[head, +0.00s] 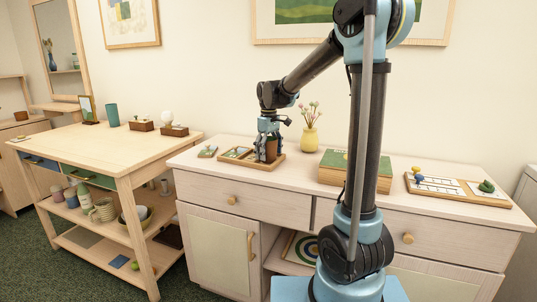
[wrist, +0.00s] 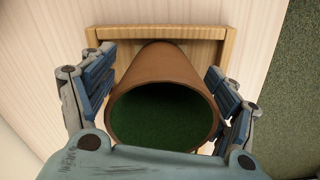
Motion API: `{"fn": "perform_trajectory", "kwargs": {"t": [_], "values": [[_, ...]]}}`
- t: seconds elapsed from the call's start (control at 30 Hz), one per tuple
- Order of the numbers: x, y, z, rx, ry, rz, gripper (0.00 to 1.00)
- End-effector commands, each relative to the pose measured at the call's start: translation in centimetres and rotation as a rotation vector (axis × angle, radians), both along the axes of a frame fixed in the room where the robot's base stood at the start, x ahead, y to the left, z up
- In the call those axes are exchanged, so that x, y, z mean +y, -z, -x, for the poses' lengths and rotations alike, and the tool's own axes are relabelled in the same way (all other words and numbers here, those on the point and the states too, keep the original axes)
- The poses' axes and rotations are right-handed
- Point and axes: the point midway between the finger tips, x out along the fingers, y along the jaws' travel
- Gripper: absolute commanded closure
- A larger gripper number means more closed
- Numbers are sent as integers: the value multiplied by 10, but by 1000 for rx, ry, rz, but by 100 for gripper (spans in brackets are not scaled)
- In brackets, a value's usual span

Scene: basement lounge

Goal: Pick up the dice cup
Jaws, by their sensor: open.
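The dice cup (wrist: 165,70) is brown with a dark green lining, and its open mouth faces the wrist camera. It stands at the tray's end in the wrist view. In the head view the cup (head: 271,150) is partly hidden behind my gripper's fingers. My gripper (head: 267,148) points down over the wooden tray (head: 250,165) on the cabinet top. In the wrist view my gripper (wrist: 163,95) is open, with one blue-padded finger on each side of the cup. A gap shows between the cup and the left finger; the right finger is very close to it.
A yellow vase with flowers (head: 310,138) stands behind and right of the tray. A green-topped box (head: 335,168) and a wooden game board (head: 458,189) lie farther right. A separate wooden table (head: 80,145) stands left.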

Motion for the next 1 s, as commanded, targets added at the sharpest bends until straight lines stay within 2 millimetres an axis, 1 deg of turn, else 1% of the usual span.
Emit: {"fn": "perform_trajectory", "kwargs": {"t": [0.17,0.2,0.27,0.3,0.37,0.4,0.8,0.87,1.0], "values": [[0,0,0,0,0,0,20],[0,0,0,0,0,0,30],[0,0,0,0,0,0,43],[0,0,0,0,0,0,52],[0,0,0,0,-1,0,66],[0,0,0,0,-1,0,69],[1,-2,0,0,-2,0,70],[1,-5,0,0,-2,0,70],[1,-23,1,0,-2,0,70]]}}
